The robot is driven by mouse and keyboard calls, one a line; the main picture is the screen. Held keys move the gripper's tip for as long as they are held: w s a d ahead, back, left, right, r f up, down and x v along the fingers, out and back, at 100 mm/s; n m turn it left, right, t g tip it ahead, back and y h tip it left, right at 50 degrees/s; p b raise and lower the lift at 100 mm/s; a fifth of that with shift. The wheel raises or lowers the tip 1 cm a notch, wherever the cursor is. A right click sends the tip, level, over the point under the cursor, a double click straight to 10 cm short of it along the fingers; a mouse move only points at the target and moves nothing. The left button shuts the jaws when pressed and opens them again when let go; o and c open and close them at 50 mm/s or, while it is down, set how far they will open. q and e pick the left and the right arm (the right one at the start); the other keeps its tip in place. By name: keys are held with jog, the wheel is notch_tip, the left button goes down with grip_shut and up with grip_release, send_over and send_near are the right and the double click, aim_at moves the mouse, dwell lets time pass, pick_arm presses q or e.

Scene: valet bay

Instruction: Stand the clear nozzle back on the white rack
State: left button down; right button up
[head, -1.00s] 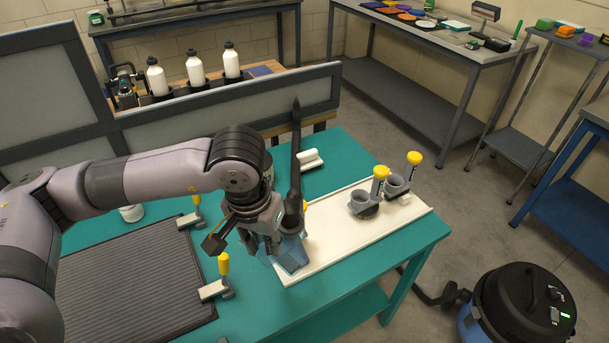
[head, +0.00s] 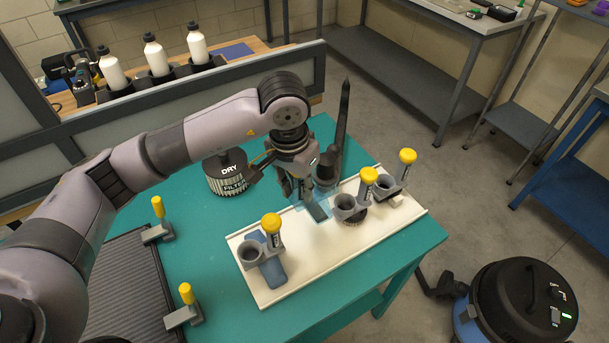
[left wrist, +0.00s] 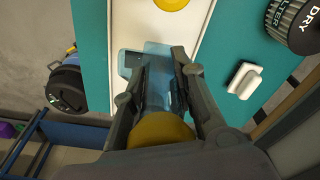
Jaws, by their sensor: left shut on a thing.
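My left gripper (head: 300,190) is over the far edge of the white rack (head: 300,263), between its left and middle clamps. It is shut on the clear, bluish nozzle (head: 316,210), whose lower part overlaps the rack. The left wrist view shows the clear nozzle (left wrist: 158,75) between my fingers (left wrist: 160,95), with a yellow round end (left wrist: 160,130) close to the camera. I cannot tell whether the nozzle touches the rack. A blue nozzle (head: 272,272) is at the rack's left clamp. My right gripper is not in view.
Grey clamps with yellow knobs (head: 368,175) stand along the rack. A tall dark nozzle (head: 341,125) rises just behind my gripper. A black filter (head: 226,176) marked DRY stands on the green table (head: 195,225). A ribbed dark mat (head: 125,290) lies at left.

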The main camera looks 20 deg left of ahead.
pick_arm(q)
notch_tip(320, 180, down, 2)
jog(key=shift+s+f, duration=0.1)
jog(key=shift+s, duration=0.05)
jog(key=shift+f, duration=0.3)
notch_tip(320, 180, down, 7)
jog(key=b, duration=0.3)
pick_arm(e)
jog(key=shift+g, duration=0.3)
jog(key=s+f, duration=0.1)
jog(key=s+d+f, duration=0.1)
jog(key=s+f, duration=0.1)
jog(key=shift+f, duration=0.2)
pick_arm(q)
jog(key=shift+b, duration=0.45)
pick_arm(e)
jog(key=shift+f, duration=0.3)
